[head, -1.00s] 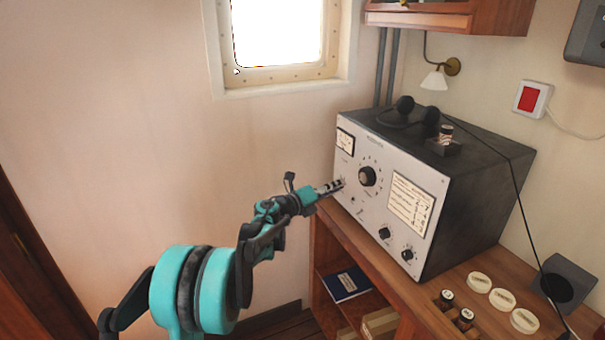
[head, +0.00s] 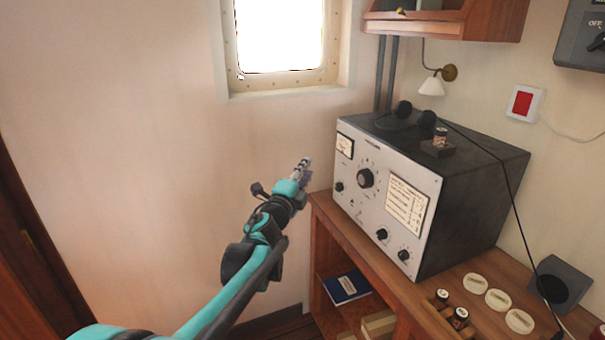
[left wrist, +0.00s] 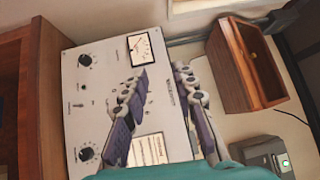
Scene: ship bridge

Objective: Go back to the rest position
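My left gripper (head: 303,166) is in the air to the left of the radio set, apart from it, with its fingers pointing up and away in the head view. In the left wrist view its two dark fingers (left wrist: 160,72) stand apart with nothing between them, and the radio's panel shows behind. The grey-fronted radio set (head: 375,185) stands on the wooden desk, with dials, knobs and a chart; its panel also shows in the left wrist view (left wrist: 97,105). My right gripper is in neither view.
The wooden desk (head: 455,311) holds several white round discs, two small dark cylinders and a dark speaker (head: 563,283). A headset lies on the radio. A wooden cabinet (head: 490,20) hangs above.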

